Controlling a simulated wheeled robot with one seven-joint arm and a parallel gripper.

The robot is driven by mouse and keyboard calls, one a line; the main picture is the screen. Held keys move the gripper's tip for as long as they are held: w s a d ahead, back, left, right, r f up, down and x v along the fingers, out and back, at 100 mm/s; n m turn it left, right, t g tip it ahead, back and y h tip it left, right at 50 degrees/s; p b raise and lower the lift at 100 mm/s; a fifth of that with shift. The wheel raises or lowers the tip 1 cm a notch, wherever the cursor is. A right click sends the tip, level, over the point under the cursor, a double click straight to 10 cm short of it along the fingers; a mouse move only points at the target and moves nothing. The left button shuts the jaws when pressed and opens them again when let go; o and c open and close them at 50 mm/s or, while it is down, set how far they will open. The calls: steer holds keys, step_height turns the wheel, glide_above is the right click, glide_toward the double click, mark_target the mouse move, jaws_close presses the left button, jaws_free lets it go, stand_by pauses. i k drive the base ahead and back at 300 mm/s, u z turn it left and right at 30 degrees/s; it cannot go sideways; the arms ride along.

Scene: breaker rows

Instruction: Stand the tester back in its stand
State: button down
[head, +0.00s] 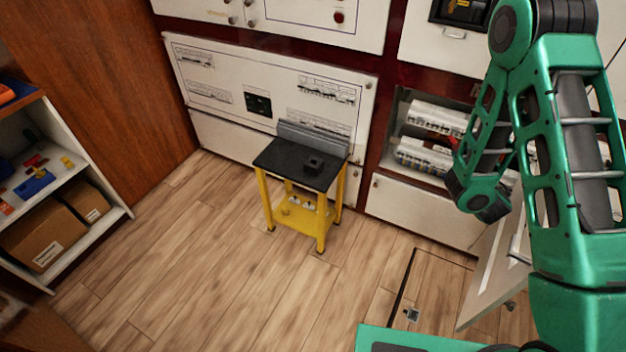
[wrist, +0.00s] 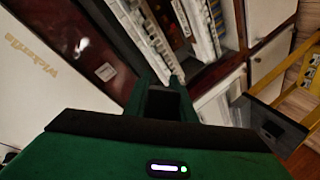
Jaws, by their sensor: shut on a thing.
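My gripper (wrist: 164,84) shows in the wrist view, its two green fingers closed on a dark piece, which I take to be the tester (wrist: 164,104). Little of it shows between the fingers, so its shape and tilt are hard to tell. A small black block with a recess, apparently the stand (head: 314,163), sits on the dark top of the yellow table. It also shows at the right of the wrist view (wrist: 271,129), apart from my gripper. In the head view I cannot make out the gripper or tester.
The yellow table (head: 304,182) stands before white panels. An open compartment with breaker rows (head: 436,118) is at its right, close to my arm. A grey-white panel (head: 497,262) juts out at lower right. A shelf (head: 68,197) stands left. The wood floor (head: 190,270) is clear.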

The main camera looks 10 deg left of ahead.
mark_target(314, 170)
steer(key=u, duration=0.15)
steer(key=k, duration=0.15)
steer(key=u, duration=1.45)
steer(key=i, duration=0.95)
steer(key=z, duration=1.45)
